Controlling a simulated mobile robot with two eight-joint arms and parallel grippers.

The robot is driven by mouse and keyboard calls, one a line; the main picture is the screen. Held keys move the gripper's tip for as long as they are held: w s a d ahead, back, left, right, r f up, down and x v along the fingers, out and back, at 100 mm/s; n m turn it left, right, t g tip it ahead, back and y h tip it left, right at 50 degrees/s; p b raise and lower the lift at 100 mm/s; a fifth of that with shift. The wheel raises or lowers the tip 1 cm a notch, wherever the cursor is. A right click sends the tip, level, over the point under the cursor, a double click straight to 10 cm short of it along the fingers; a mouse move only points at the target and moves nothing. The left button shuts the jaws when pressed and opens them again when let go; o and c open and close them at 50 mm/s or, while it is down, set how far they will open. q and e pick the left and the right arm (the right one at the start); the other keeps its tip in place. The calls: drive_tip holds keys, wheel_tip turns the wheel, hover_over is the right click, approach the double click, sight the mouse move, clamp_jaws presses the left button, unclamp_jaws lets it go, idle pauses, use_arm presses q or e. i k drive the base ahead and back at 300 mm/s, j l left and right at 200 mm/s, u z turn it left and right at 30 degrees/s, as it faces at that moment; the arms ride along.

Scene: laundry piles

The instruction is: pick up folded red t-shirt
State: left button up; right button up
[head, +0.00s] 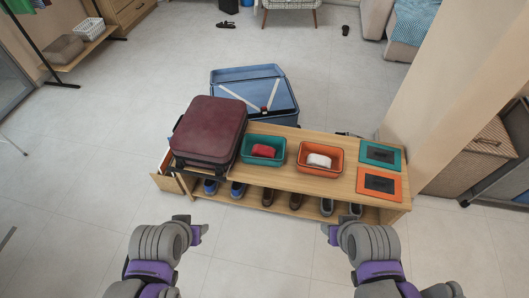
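A small folded red cloth (263,151), which looks like the red t-shirt, lies in a green bin (279,157) on top of a wooden bench (310,184). My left gripper (199,232) is in front of the bench at the left, below and apart from the green bin in the picture. My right gripper (327,232) is in front of the bench to the right, also apart from everything. Both grippers are too small in the picture to show whether their fingers are apart.
An orange bin (337,158) with a folded white cloth (319,160) stands right of the green bin. Green and orange panels lie at the right end. Several shoes sit below. A wall corner rises at right.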

sight(259, 150)
drive_tip(key=i+j+z, duration=0.4)
drive_tip(key=i+j, duration=0.4)
drive_tip(key=i, duration=0.1)
